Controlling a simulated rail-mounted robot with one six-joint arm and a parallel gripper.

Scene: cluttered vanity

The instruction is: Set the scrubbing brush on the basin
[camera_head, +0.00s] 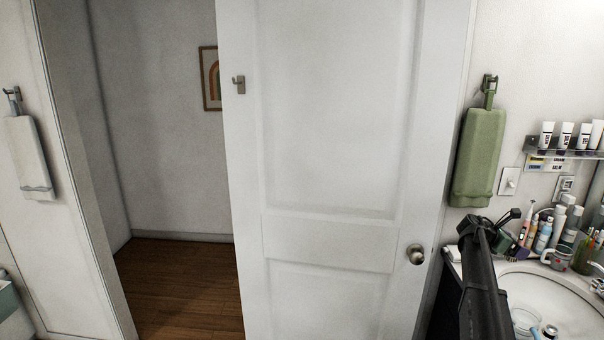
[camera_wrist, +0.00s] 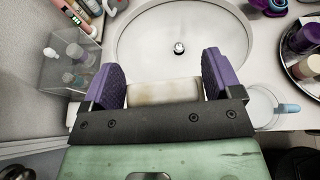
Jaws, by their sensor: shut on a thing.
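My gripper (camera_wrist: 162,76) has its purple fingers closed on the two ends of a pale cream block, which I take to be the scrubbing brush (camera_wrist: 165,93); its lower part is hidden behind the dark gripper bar. The white round basin (camera_wrist: 150,40) with its drain lies below and beyond the fingers in the wrist view. In the head view the basin (camera_head: 565,298) is at the lower right, partly cut off. My gripper (camera_head: 513,232) shows there beyond my dark arm, near the counter's left side; the brush cannot be made out there.
A clear box of bottles (camera_wrist: 70,62) stands left of the basin. Several bottles (camera_head: 560,228) crowd the counter's back. A white door (camera_head: 335,150) stands left.

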